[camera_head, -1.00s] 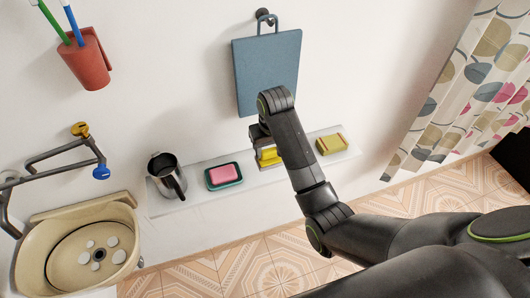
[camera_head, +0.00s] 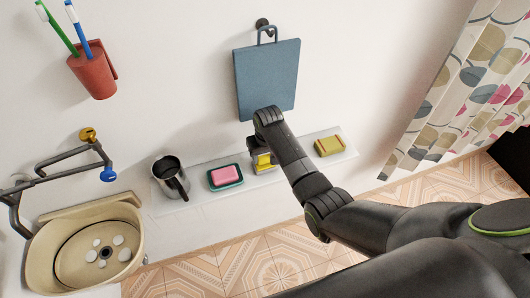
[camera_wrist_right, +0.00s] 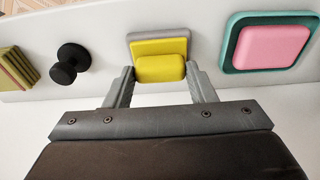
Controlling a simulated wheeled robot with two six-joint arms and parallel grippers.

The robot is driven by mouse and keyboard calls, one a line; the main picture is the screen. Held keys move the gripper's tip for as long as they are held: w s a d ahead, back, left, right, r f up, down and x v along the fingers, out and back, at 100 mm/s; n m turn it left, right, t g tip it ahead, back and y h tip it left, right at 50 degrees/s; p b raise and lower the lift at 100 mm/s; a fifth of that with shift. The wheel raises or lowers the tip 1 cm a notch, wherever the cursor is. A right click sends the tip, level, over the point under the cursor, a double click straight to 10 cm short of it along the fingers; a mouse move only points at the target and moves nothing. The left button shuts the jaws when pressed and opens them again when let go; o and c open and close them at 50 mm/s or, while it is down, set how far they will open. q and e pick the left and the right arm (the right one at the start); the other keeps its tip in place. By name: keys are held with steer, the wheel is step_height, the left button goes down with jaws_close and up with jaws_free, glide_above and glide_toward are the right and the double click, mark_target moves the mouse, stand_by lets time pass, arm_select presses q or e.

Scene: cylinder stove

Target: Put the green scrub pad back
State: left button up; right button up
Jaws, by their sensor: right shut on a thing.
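My right gripper (camera_head: 255,148) is over the white shelf. In the right wrist view its two fingers (camera_wrist_right: 160,76) stand on either side of a yellow block (camera_wrist_right: 158,69) with a grey layer behind it, and they are shut on it. The block also shows in the head view (camera_head: 264,162), partly hidden by the gripper. A yellow pad with an olive-green layer (camera_head: 329,146) lies on the shelf to the right, apart from the gripper; it also shows at the left edge of the wrist view (camera_wrist_right: 14,77). My left gripper is not in view.
On the white shelf (camera_head: 203,203) are a pink soap in a teal dish (camera_head: 225,187) and a metal mug (camera_head: 170,179). A black knob (camera_wrist_right: 70,63) stands between the block and the olive-green pad. A blue board (camera_head: 267,78) hangs above. A beige basin (camera_head: 60,265) is lower left.

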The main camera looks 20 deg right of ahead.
mark_target(267, 168)
steer(key=shift+f, duration=0.15)
steer(key=o, duration=0.9)
steer(key=r+b, duration=0.1)
steer(key=r, duration=0.3)
steer(key=s+r+b, duration=0.1)
steer(key=r, duration=0.3)
steer(key=s+r+b, duration=0.1)
steer(key=r, duration=0.3)
steer(key=shift+r, duration=0.1)
